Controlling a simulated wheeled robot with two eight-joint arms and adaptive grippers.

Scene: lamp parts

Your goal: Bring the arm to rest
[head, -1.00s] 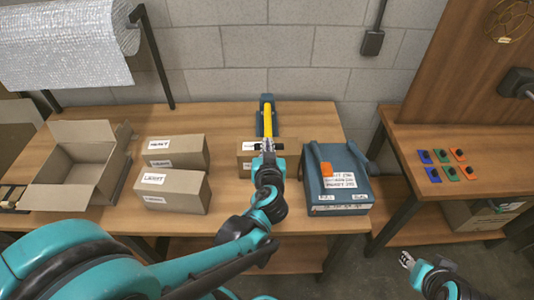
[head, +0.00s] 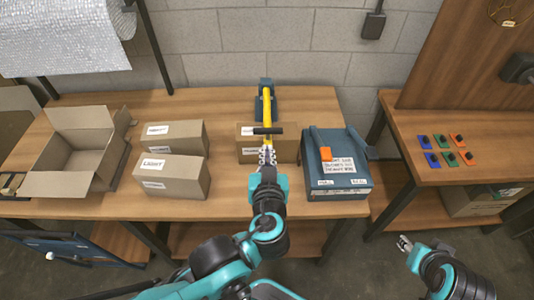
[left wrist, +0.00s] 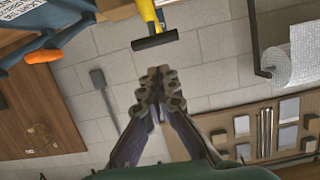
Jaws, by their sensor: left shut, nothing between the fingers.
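The crossbar (left wrist: 155,41) also shows in the left wrist view, apart from the fingertips. My right gripper (head: 404,243) is low at the right, over the floor; it is too small to tell its opening.
A blue case (head: 338,187) with an orange part (head: 326,154) stands right of my left gripper. Two closed cartons (head: 171,177) and an open box (head: 60,184) are at left. A right-hand table (head: 465,180) holds several coloured blocks. Bare tabletop (head: 222,172) lies left of the gripper.

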